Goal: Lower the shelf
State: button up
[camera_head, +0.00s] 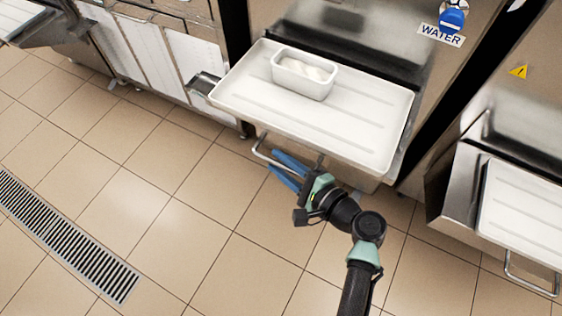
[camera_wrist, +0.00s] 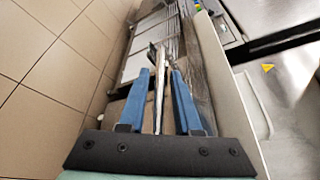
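The shelf (camera_head: 312,108) is a flat white tray surface with shallow grooves, set on the front of a steel machine at the centre of the head view. It stands out level, with a white tub (camera_head: 304,74) on its back left part. A thin metal handle bar (camera_head: 262,150) runs below its front edge. My gripper (camera_head: 273,161) is under the front edge, at the handle. In the wrist view, its two blue fingers are apart (camera_wrist: 162,75), with the metal bar (camera_wrist: 159,92) between them. I see gaps beside the bar. Where the fingertips meet the bar is partly hidden in the head view.
Another machine with a white shelf (camera_head: 522,212) and handle stands at the right. Steel cabinets (camera_head: 150,52) line the back left. The tiled floor is clear, with a drain grate (camera_head: 62,238) at the left.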

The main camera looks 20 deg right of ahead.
grip_shut()
jog(key=shift+f, duration=0.1)
dwell(1.1)
